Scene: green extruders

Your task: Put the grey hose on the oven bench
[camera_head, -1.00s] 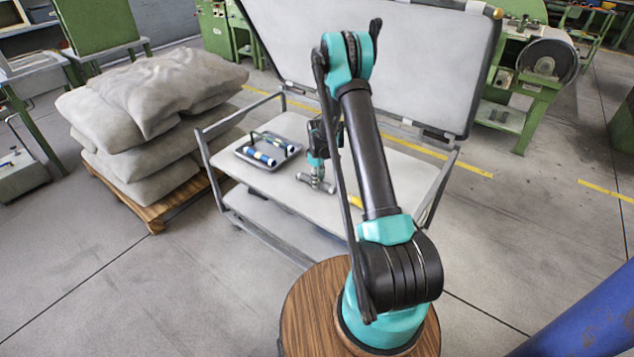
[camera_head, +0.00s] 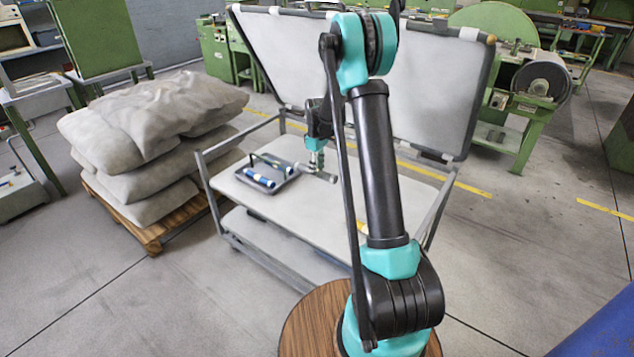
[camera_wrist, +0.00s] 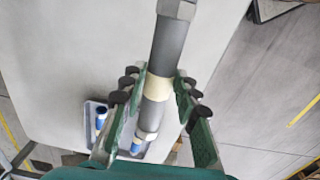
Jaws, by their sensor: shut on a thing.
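The grey hose (camera_wrist: 170,45) is a straight dark-grey piece with a cream band and metal-looking ends. My gripper (camera_wrist: 158,95) is shut around it near the cream band. In the head view my gripper (camera_head: 317,160) holds the hose (camera_head: 322,176) above the white trolley top (camera_head: 300,215), to the right of a tray. How high it is above the top I cannot tell. I cannot make out which piece of furniture is the oven bench.
A grey tray (camera_head: 247,177) with blue-and-white parts lies on the trolley. A large pale panel (camera_head: 430,90) leans up behind it. Grey sacks (camera_head: 150,120) are stacked on a wooden pallet (camera_head: 152,238) at left. A green machine (camera_head: 520,120) stands at back right.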

